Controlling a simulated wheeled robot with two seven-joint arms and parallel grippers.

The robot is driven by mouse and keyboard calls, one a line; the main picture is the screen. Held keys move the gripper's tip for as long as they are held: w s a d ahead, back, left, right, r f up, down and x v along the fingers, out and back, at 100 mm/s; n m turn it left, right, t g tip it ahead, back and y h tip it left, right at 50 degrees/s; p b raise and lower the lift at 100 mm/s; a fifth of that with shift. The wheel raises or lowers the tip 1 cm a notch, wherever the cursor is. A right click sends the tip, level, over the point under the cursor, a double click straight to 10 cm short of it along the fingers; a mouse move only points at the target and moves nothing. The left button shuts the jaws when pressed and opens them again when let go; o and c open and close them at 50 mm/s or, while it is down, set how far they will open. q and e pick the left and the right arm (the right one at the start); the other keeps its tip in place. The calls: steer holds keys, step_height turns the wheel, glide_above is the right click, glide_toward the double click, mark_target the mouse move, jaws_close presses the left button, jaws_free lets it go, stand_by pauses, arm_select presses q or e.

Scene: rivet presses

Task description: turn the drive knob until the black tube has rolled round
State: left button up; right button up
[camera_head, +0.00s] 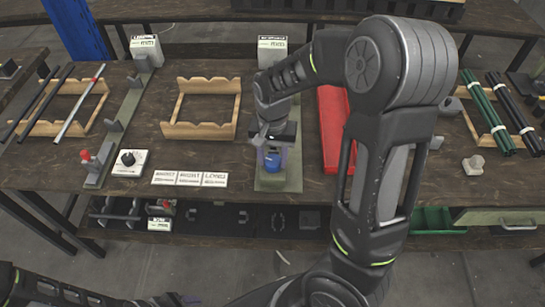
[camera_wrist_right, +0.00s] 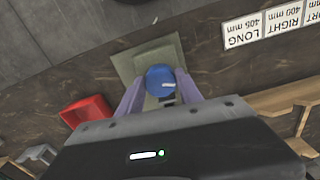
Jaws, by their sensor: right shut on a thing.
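The blue drive knob (camera_head: 272,160) stands on a grey-green base plate (camera_head: 283,183) at the middle of the bench. It also shows in the right wrist view (camera_wrist_right: 160,80). My right gripper (camera_head: 271,148) is shut on it, one finger on each side. Black tubes lie on a wooden rack (camera_head: 75,125) at the left, beside a silver one with a red mark. More black tubes (camera_head: 512,105) lie at the right beside green ones. I cannot tell which black tube belongs to the knob; my right arm hides part of the station. Only part of my left arm shows at the bottom left, without fingers.
An empty wooden cradle (camera_head: 203,87) stands left of my gripper. A red tray (camera_head: 334,115) lies just right of it. White label cards (camera_head: 189,178) and a black dial on a white plate (camera_head: 129,162) sit near the front edge. Bare bench shows between them.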

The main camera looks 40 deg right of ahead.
mark_target(274, 161)
steer(key=n, duration=0.5)
steer(key=shift+d+b, duration=0.1)
steer(key=shift+b, duration=0.25)
steer(key=n, duration=0.5)
steer(key=shift+s+d+b, duration=0.1)
steer(key=shift+b, duration=0.2)
steer(key=shift+n, duration=0.3)
steer(key=o, duration=1.4)
steer(key=shift+c, duration=0.2)
step_height(274, 161, up, 8)
steer(key=shift+f, duration=0.1)
